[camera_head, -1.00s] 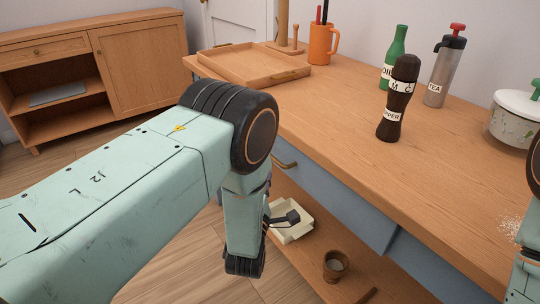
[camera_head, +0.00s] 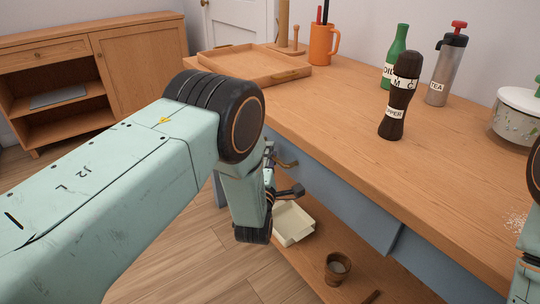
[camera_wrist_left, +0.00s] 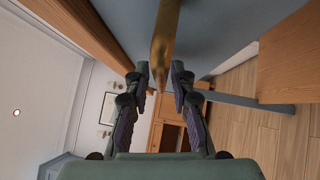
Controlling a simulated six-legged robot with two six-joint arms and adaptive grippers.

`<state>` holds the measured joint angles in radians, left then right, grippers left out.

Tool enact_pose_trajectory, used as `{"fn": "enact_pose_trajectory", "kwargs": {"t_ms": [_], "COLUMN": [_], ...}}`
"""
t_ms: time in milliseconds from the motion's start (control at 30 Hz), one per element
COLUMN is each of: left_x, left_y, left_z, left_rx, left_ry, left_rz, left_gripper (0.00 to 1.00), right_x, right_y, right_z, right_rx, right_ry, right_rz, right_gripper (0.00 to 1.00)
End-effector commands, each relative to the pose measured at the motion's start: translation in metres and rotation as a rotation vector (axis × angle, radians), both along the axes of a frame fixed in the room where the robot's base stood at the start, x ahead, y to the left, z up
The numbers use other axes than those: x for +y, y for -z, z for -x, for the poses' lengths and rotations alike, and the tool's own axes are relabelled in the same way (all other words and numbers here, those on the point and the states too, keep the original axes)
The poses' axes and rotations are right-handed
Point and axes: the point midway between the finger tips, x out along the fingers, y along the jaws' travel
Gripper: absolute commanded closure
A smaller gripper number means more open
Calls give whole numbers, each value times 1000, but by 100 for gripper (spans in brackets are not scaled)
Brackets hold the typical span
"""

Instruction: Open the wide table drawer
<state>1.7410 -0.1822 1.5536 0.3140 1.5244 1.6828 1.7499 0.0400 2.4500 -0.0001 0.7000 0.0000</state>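The wide drawer has a blue-grey front (camera_head: 345,205) under the wooden table top, and it looks shut, flush with the table's side. Its brass handle (camera_head: 289,164) shows just right of my left wrist. My left gripper (camera_head: 284,174) is at the handle, with its fingers spread and partly hidden by my arm. In the left wrist view the brass handle (camera_wrist_left: 165,40) runs down from the top toward the gap between the open fingertips (camera_wrist_left: 161,72). Whether a finger touches it I cannot tell. My right gripper is out of view; only part of that arm shows at the right edge.
A pepper mill (camera_head: 399,100), green bottle (camera_head: 394,58), tea flask (camera_head: 445,70), white pot (camera_head: 518,115), orange mug (camera_head: 323,44) and wooden tray (camera_head: 235,65) stand on the table. Below, a lower shelf holds a cream tray (camera_head: 294,226) and brown cup (camera_head: 337,268).

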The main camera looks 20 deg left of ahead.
Motion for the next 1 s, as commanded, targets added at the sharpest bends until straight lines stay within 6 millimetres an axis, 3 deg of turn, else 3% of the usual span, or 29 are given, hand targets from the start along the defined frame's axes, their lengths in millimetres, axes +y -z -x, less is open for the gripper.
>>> {"fn": "enact_pose_trajectory", "kwargs": {"t_ms": [233, 1000], "left_x": [0, 1], "left_y": [0, 1], "left_z": [0, 0], "left_rx": [1, 1], "left_ry": [0, -1], "left_rz": [0, 0], "left_gripper": [100, 100], "right_x": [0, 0], "right_y": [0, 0], "right_z": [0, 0], "right_rx": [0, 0], "right_ry": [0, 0], "right_rz": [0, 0], "right_gripper": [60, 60]}}
